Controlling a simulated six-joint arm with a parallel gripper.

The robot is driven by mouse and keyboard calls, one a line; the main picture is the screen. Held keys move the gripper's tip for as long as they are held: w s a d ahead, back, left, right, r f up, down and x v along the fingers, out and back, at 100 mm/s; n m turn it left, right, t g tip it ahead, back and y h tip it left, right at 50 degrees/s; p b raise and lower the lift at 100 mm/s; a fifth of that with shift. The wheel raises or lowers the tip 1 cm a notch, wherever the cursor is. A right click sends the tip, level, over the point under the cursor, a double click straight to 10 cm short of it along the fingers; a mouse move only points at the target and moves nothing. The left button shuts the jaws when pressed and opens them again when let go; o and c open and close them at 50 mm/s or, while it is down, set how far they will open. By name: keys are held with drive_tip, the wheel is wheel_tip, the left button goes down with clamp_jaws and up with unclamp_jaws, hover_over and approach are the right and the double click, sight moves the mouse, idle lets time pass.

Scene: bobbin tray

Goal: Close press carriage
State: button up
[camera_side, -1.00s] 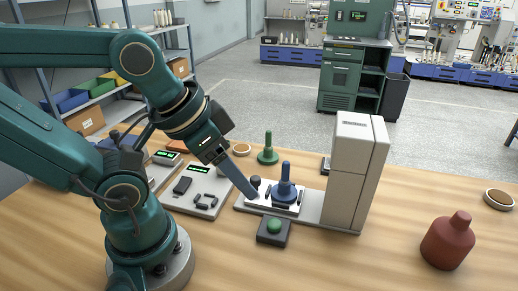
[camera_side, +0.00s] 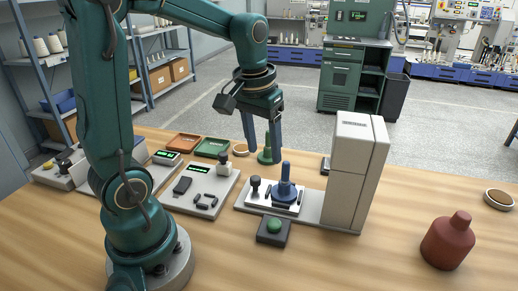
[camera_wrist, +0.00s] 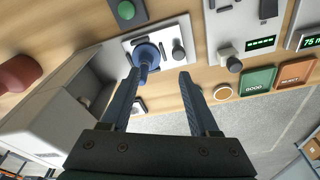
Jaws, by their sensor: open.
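The press carriage (camera_side: 262,203) is a light plate on a rail, standing out to the left of the white press tower (camera_side: 352,170). A blue piece with an upright stem (camera_side: 285,188) sits on it, with a black knob (camera_side: 255,187) at its left end. In the wrist view the carriage (camera_wrist: 165,36), blue piece (camera_wrist: 146,53) and knob (camera_wrist: 178,52) lie beyond my fingertips. My gripper (camera_side: 264,156) is open and empty, pointing down behind the carriage, apart from the knob. One finger overlaps the view of a green stemmed piece (camera_side: 266,153); I cannot tell whether they touch.
A green button box (camera_side: 274,230) stands in front of the carriage. A panel with small dark parts (camera_side: 207,203) lies to the left. Green (camera_side: 212,148) and red-brown (camera_side: 183,142) trays lie behind it. A red bottle (camera_side: 448,243) stands right of the press, with bare table between.

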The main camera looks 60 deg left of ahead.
sight(255, 178)
drive_tip(key=shift+n+g+h, duration=0.3)
drive_tip(key=shift+n+g, duration=0.4)
drive_tip(key=shift+g, duration=0.1)
drive_tip(key=a+f, duration=0.1)
drive_tip(key=f, duration=0.1)
drive_tip(key=a+f, duration=0.1)
drive_tip(key=a, duration=0.1)
drive_tip(key=shift+w+a+f, duration=0.1)
drive_tip(key=shift+w+f, duration=0.05)
drive_tip(key=shift+f, duration=0.25)
drive_tip(key=shift+a+f, duration=0.15)
drive_tip(key=shift+f, duration=2.7)
clamp_jaws()
